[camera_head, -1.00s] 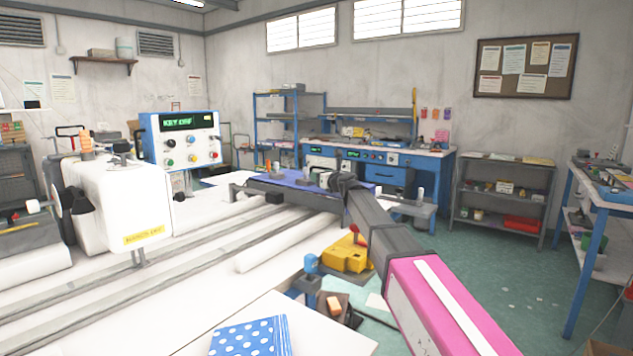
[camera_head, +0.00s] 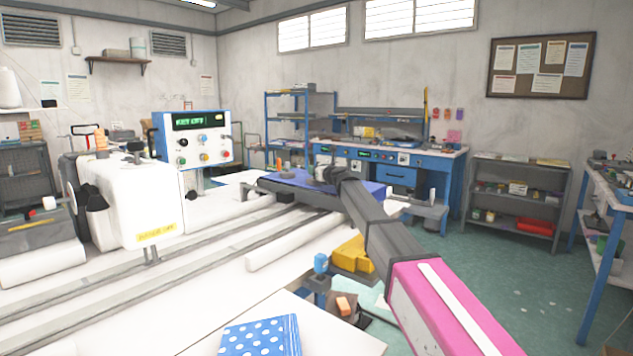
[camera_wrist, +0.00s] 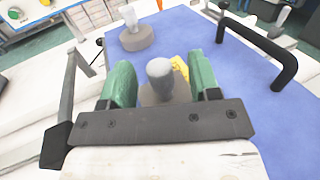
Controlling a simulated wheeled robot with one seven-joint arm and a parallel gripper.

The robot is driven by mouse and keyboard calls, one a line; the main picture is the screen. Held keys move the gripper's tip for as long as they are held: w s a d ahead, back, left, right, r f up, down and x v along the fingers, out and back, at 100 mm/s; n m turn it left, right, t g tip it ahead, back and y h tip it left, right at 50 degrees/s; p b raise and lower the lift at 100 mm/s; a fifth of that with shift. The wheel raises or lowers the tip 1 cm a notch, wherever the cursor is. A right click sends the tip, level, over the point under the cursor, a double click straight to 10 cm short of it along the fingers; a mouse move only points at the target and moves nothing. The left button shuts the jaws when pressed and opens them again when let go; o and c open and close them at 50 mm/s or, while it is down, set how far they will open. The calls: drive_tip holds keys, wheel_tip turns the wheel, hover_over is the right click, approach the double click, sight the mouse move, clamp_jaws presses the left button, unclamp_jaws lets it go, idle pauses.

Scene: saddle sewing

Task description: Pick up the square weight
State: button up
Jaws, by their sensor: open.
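In the wrist view, a grey weight with a rounded upright knob (camera_wrist: 160,72) stands on the blue surface (camera_wrist: 235,100). My gripper (camera_wrist: 159,64) is open, with one green finger on each side of the knob. The fingers and gripper body hide much of the weight's base, so I cannot tell whether it is square. A second weight with a round grey base and pale knob (camera_wrist: 137,38) stands farther back, at the upper left. In the head view, my arm reaches over the blue surface (camera_head: 372,189) and its end hides the details there.
A yellow object (camera_wrist: 180,67) shows just behind the right finger. A black bar handle (camera_wrist: 262,44) rises at the right of the wrist view. The white sewing machine (camera_head: 130,200) stands left, and a polka-dot cloth (camera_head: 260,337) lies at the front.

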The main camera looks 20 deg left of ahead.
drive_tip(key=shift+w+a, duration=0.5)
drive_tip(key=shift+c, duration=0.4)
clamp_jaws()
